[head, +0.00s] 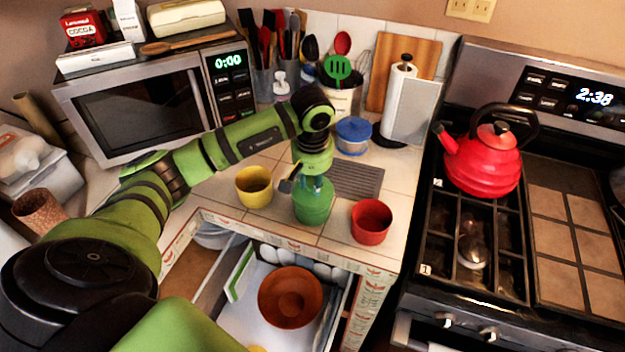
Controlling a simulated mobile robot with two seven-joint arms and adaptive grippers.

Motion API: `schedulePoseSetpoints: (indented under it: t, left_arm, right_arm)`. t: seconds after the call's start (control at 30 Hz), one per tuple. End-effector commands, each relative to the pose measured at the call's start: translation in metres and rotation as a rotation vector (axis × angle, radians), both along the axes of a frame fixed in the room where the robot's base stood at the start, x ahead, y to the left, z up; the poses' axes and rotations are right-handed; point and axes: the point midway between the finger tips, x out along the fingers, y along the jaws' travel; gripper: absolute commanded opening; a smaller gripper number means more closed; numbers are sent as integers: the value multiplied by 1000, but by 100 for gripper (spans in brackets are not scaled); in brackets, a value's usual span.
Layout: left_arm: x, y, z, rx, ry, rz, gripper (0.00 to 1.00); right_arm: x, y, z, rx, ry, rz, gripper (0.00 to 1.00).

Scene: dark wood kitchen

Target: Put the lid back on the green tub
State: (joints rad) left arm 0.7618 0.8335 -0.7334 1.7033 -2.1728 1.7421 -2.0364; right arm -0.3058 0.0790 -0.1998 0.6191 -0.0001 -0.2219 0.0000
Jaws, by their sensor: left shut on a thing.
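The green tub (314,208) stands on the tiled counter near its front edge, between a yellow cup and a red cup. My left gripper (313,184) comes down from above and is shut at the top of the tub, on what looks like its green lid (314,192). Lid and tub are nearly the same green, and the fingers cover part of the top. I cannot tell whether the lid sits flush on the rim. My right gripper is not in view.
The yellow cup (254,186) is close on the left, the red cup (371,221) on the right. A blue-lidded container (353,136) and a grey ridged mat (357,180) lie behind. An open drawer with a brown bowl (290,297) is below.

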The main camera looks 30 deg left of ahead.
Motion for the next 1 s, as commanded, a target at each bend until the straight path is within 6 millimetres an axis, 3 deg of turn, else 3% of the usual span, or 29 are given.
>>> schedulePoseSetpoints:
  t: [1.0]
  left_arm:
    - [-1,0,-1,0,0,0,10]
  right_arm:
    - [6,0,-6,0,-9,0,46]
